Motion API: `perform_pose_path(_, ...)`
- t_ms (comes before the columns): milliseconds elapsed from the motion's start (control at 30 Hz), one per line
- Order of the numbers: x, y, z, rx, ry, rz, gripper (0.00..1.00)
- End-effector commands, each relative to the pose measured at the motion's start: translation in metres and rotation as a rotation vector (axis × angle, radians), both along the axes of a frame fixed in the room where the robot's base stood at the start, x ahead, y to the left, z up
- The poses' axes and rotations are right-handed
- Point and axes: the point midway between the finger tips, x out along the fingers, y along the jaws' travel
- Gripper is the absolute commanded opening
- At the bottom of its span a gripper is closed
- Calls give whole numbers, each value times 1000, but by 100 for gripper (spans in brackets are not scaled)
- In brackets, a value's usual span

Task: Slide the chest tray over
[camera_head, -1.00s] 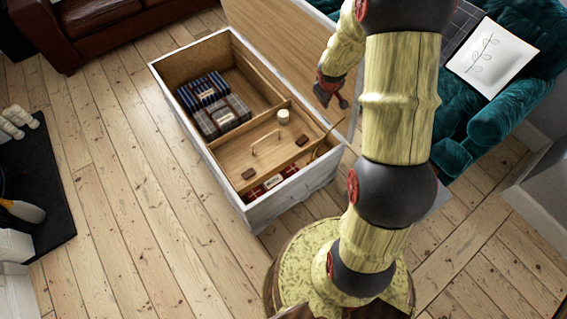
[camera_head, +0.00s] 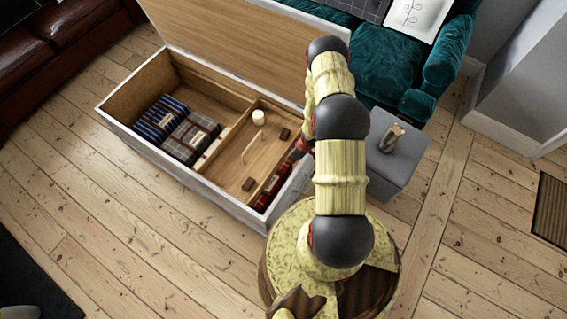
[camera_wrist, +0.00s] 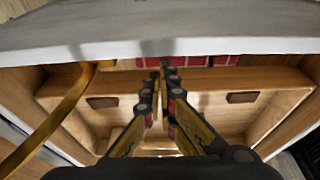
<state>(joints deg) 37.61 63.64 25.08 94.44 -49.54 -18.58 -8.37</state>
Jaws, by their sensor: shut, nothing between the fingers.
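The open wooden chest (camera_head: 188,204) has white outer walls and a raised lid (camera_head: 215,45). The chest tray (camera_head: 235,160), pale wood with a bar handle, lies in its right part; it also shows in the wrist view (camera_wrist: 215,108). A white candle-like cylinder (camera_head: 259,117) and small dark brown blocks (camera_head: 248,184) are on the tray. Red plaid cloth (camera_head: 268,190) shows between the tray and the chest's right end. My gripper (camera_wrist: 160,70) is shut and empty, its tips by the tray edge bordering this cloth. I cannot tell whether they touch. My arm hides part of the chest.
Folded blue (camera_head: 158,118) and grey plaid (camera_head: 191,137) blankets lie in the chest's left part. A brass-coloured strap (camera_wrist: 60,115) crosses the wrist view's left. A grey stool (camera_head: 395,172) with a wooden object, and a teal sofa (camera_head: 385,60), stand beyond. Floorboards in front are clear.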

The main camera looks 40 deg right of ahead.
Motion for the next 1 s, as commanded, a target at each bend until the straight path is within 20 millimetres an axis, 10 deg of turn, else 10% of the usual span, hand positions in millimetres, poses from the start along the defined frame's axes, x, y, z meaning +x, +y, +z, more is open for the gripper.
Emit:
perform_pose_path(600,23,9,-85,0,0,2,0)
perform_pose_path(1000,27,10,-95,0,0,1,0)
